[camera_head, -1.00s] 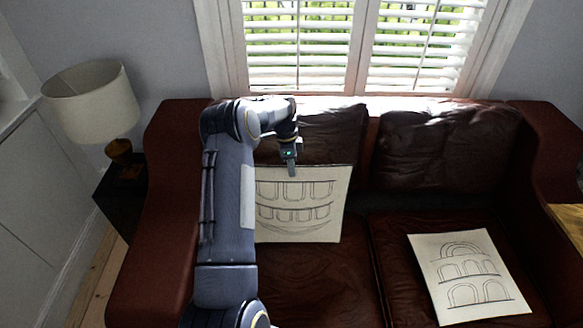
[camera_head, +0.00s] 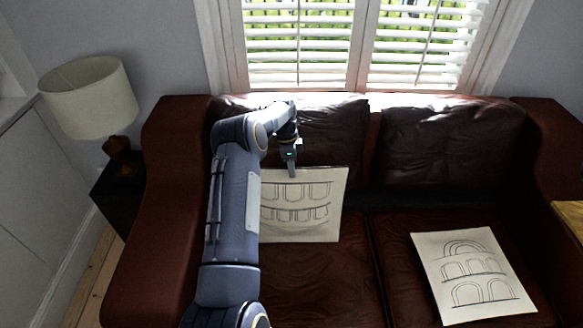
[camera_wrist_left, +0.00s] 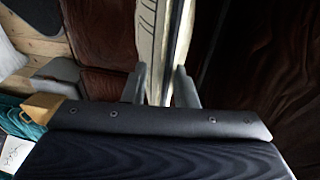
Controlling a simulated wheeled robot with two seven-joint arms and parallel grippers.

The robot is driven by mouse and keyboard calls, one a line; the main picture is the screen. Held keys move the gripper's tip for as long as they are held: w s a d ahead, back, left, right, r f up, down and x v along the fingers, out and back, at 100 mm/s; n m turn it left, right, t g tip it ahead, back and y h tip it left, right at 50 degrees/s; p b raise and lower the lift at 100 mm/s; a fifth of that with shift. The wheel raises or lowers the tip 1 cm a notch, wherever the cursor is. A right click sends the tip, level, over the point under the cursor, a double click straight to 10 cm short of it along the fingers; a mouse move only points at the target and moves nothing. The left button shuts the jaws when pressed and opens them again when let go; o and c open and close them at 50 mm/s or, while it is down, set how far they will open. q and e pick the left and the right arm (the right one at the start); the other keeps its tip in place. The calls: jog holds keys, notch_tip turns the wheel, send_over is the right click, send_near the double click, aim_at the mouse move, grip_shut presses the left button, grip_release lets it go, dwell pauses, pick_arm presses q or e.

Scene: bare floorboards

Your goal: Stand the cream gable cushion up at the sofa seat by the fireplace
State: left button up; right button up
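A cream cushion (camera_head: 300,215) with line-drawn rows of arches stands nearly upright on the left sofa seat, leaning towards the backrest. My left gripper (camera_head: 292,170) is at its top edge, pointing down. In the left wrist view the fingers (camera_wrist_left: 160,88) lie on both sides of the cushion's edge (camera_wrist_left: 150,35) and appear to press on it. My forearm hides the cushion's left side. A second cream cushion (camera_head: 472,275), drawn with a tiered arched front, lies flat on the right seat. My right gripper is not in view.
The dark red leather sofa (camera_head: 165,220) has two back cushions, the right one (camera_head: 450,145) clear. A lamp (camera_head: 90,97) stands on a dark side table (camera_head: 118,200) at the left. A shuttered window (camera_head: 300,45) is behind. A wooden surface (camera_head: 572,220) is at the right edge.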

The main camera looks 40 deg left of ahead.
pick_arm(q)
jog(key=shift+o, duration=1.1)
jog(key=shift+f, duration=0.1)
jog(key=v, duration=0.6)
jog(key=shift+a+r+b, duration=0.1)
jog(key=shift+r+b, duration=0.25)
jog(key=shift+b, duration=0.05)
jog(key=shift+v, duration=0.8)
jog(key=s+d+r+n+t, duration=0.2)
jog(key=s+d+r+n, duration=0.1)
jog(key=s+d+r, duration=0.45)
jog(key=s+d+r+n+t, duration=0.1)
jog(key=s+d+r+n, duration=0.1)
jog(key=s+d+r, duration=0.55)
jog(key=s+d+f+n+t, duration=0.1)
jog(key=s+d+n, duration=0.2)
jog(key=s+d, duration=0.4)
jog(key=s+d+f+n+t+h, duration=0.1)
jog(key=s+d+n+t, duration=0.1)
jog(key=s+d, duration=0.5)
jog(key=s+n, duration=0.1)
jog(key=s, duration=0.3)
jog(key=shift+d+f+n, duration=0.25)
jog(key=shift+d+n, duration=0.05)
